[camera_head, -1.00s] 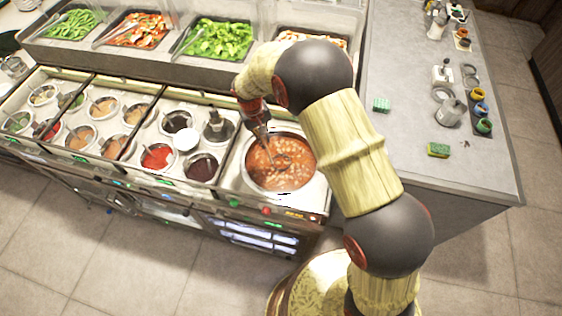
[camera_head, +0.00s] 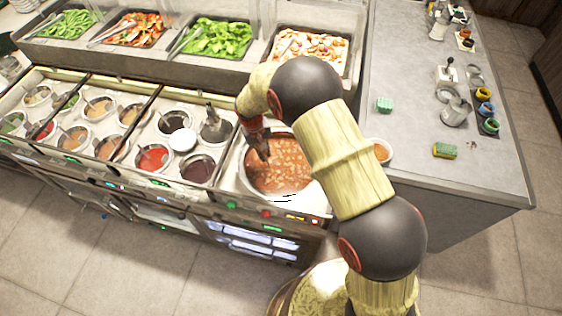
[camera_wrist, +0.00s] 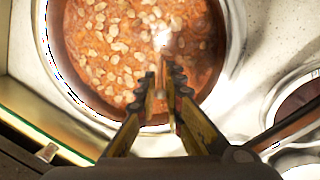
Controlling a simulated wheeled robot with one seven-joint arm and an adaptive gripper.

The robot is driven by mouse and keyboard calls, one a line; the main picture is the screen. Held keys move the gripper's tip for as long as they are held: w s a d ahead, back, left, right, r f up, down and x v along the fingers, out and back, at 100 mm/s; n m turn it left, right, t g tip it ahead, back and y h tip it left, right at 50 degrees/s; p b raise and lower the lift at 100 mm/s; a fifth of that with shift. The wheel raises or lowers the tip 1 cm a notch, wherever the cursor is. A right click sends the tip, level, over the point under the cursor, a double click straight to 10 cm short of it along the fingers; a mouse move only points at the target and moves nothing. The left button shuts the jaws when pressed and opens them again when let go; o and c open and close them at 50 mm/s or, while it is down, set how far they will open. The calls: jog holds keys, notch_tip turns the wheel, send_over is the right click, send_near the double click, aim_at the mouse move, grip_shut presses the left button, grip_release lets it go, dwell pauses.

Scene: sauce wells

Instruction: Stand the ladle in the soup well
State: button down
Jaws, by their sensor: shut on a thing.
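The round soup well (camera_head: 245,180) sits at the right end of the sauce counter, filled with orange-brown soup with pale beans (camera_head: 285,175). Its metal rim (camera_wrist: 235,40) curves around the soup in the wrist view. My gripper (camera_head: 262,153) is over the left part of the well, pointing down. In the wrist view my gripper (camera_wrist: 165,88) is nearly closed around a thin pale piece, which I take as the ladle's handle (camera_wrist: 165,65). It runs towards a bright spot at the soup. The ladle's bowl cannot be made out.
Sauce wells and a dark-handled pump (camera_head: 214,125) stand left of the soup well. A sponge (camera_head: 445,151) and metal jug (camera_head: 456,111) lie farther right. Food trays line the back.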

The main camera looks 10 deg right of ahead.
jog(key=shift+f, duration=0.2)
dwell(0.6)
jog(key=c, duration=1.8)
grip_release()
jog(key=shift+o, duration=1.2)
jog(key=o, duration=0.4)
jog(key=shift+r+p, duration=2.3)
jog(key=shift+r, duration=2.2)
